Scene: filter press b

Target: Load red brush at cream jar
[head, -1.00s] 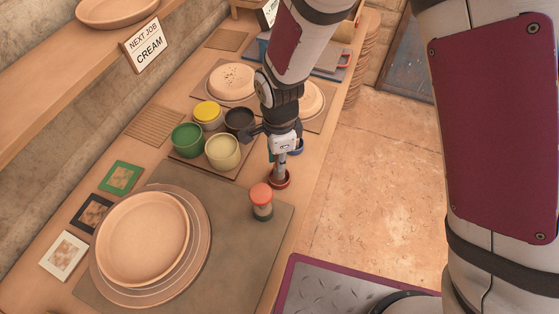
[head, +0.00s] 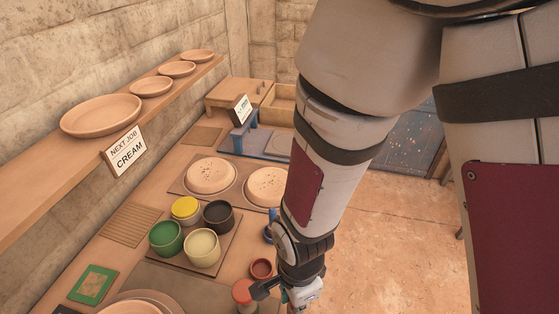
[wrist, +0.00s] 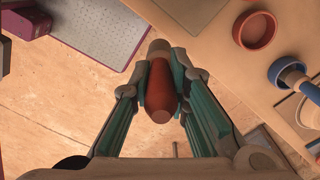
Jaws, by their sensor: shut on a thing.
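My gripper (head: 300,294) is low at the bottom of the head view, off the right edge of the table. In the wrist view my gripper (wrist: 162,78) is shut on the red brush (wrist: 162,92), whose red handle lies between the teal pads. Its bristles cannot be made out. The cream jar (head: 202,250) stands open among the paint jars, left of and beyond my gripper, apart from it. The red holder (head: 262,268) is empty, and it also shows in the wrist view (wrist: 254,30).
Green (head: 165,237), yellow (head: 185,208) and black (head: 218,215) jars crowd the cream jar. A sign (head: 127,150) reads "NEXT JOB CREAM". Open floor lies right.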

